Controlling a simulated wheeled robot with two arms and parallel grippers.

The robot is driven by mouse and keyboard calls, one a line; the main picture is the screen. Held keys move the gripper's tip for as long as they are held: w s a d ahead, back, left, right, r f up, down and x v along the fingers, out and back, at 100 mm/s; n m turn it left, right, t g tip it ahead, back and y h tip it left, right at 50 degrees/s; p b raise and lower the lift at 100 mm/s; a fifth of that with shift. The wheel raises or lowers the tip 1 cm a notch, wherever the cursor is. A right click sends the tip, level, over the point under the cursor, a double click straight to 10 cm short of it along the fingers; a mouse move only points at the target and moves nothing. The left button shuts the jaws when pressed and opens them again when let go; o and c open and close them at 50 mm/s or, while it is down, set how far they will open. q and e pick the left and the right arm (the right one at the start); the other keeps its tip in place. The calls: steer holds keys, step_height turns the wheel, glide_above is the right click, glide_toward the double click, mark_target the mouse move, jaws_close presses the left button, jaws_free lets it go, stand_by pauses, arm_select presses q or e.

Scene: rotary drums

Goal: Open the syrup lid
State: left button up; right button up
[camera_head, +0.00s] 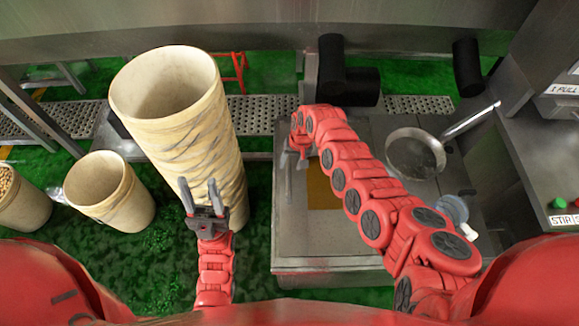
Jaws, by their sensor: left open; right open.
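A steel unit (300,245) with a flat top stands right of centre. A brown-amber square patch (322,190) shows in its top, partly hidden by my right arm. I cannot clearly make out a separate syrup lid, nor tell whether the patch is an opening. My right gripper (297,160) is at the unit's far left part, small and partly hidden by its own arm. It is open, and I cannot tell whether it touches anything. My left gripper (199,195) is open and empty, pointing up in front of the tall cream bucket stack (200,140).
Smaller cream buckets (110,190) stand at the left, one (22,200) holding pale round pieces. A steel pan (415,153) with a long handle and a clear bottle (453,208) are right of my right arm. Black cylinders (345,80) stick out behind. A control panel (560,190) is far right.

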steer(key=shift+a+f+b, duration=0.15)
steer(key=shift+f+b, duration=0.1)
steer(key=shift+f, duration=0.45)
steer(key=shift+a+f+b, duration=0.1)
steer(key=shift+f+b, duration=0.1)
steer(key=shift+f, duration=0.5)
jaws_close()
stand_by(0.5)
